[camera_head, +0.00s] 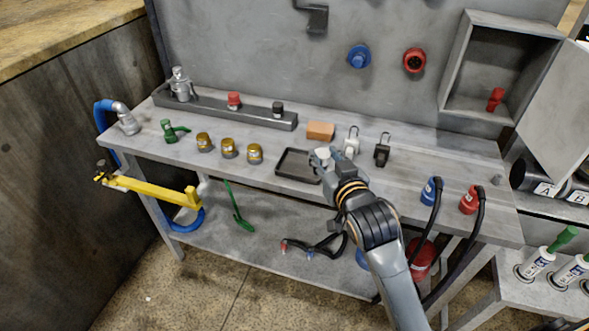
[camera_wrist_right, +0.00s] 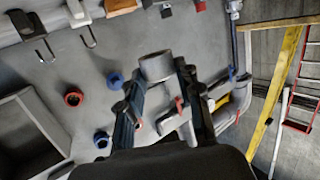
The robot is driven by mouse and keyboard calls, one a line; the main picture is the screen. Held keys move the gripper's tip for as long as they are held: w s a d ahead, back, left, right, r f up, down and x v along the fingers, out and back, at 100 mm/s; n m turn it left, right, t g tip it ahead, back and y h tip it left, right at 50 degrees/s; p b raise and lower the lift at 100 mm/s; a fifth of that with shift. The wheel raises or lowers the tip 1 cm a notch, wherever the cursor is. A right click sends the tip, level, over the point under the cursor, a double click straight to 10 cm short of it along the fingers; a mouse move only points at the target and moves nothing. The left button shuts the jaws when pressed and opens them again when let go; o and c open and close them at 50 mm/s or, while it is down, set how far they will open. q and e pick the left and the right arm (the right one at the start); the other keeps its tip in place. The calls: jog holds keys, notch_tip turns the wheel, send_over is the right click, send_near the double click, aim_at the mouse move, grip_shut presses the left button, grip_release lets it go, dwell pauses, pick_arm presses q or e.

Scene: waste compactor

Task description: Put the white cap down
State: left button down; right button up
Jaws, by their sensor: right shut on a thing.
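My right gripper (camera_head: 326,163) is over the bench top, beside the right end of the shallow dark tray (camera_head: 285,175). It is shut on the white cap (camera_head: 322,153), whose top shows at the fingertips. In the right wrist view the cap (camera_wrist_right: 156,67) looks like a short grey-white cylinder between the two fingers of the right gripper (camera_wrist_right: 158,78). The fingers and hand hide part of the cap and the tray's right edge. I cannot tell how high the cap is above the bench. My left gripper is not in view.
The tray's visible part is empty. An orange-brown block (camera_head: 320,131), a white padlock (camera_head: 352,143) and a black padlock (camera_head: 382,151) stand behind the gripper. Several brass caps (camera_head: 228,148) stand left of the tray. Blue (camera_head: 430,190) and red (camera_head: 470,199) plugs stand at right.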

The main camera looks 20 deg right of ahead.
jog(key=w+f, duration=0.3)
jog(key=w, duration=0.4)
send_over(304, 172)
jog(key=f, duration=0.5)
jog(key=shift+s+f, duration=0.15)
jog(key=shift+s, duration=0.05)
jog(key=shift+w+f, duration=0.15)
jog(key=shift+f, duration=0.8)
jog(key=shift+w+f, duration=0.1)
jog(key=shift+f, duration=0.8)
jog(key=shift+f, duration=0.15)
jog(key=o, duration=0.8)
